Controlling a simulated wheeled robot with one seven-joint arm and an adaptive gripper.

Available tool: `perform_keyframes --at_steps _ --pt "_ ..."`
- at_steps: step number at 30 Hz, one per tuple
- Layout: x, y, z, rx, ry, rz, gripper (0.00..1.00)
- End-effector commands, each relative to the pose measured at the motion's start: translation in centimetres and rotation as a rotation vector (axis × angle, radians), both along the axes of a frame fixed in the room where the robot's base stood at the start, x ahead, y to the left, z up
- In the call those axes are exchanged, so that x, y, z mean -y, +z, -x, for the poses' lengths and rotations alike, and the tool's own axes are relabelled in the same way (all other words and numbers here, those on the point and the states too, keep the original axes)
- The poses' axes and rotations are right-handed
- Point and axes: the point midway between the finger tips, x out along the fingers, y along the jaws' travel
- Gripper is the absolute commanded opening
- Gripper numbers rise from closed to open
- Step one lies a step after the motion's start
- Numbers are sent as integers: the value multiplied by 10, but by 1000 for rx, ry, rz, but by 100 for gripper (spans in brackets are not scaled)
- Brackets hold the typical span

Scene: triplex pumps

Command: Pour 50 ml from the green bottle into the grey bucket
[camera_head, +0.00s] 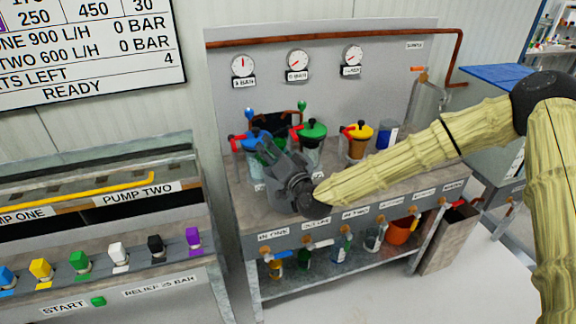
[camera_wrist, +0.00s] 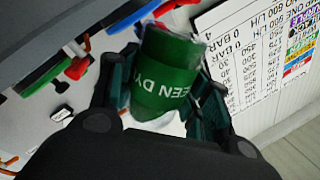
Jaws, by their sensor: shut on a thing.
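My gripper (camera_head: 283,170) is over the bench of the pump rig, in front of the blue-lidded vessel. It is shut on a green bottle, which fills the middle of the wrist view (camera_wrist: 167,75) between my fingers (camera_wrist: 165,95). Its band reads "EEN DY", with the rest cut off. In the head view only a little green shows behind my gripper, so I cannot tell the bottle's tilt. A small greyish vessel (camera_head: 373,239) stands on the low shelf, left of an orange bucket; I cannot tell for sure that it is the grey bucket.
Green-lidded (camera_head: 313,131) and yellow-lidded (camera_head: 360,133) vessels stand on the bench (camera_head: 340,183), right of my gripper. Several small bottles and the orange bucket (camera_head: 401,231) are on the low shelf under the taps. A control panel (camera_head: 110,265) with coloured knobs is at left. The floor at front is clear.

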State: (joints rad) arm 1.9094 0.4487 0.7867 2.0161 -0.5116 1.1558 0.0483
Motion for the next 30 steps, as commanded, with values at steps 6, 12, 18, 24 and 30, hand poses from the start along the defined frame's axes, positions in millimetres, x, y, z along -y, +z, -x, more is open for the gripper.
perform_keyframes --at_steps 6,12,18,24,30 --pt "0 0 0 -5 -1 -13 19" --pt "0 0 0 -9 0 -25 19" --pt "-1 -1 0 -14 0 -35 19" --pt "-1 -1 0 -19 0 -46 19" --pt "-1 -2 0 -25 0 -57 19"
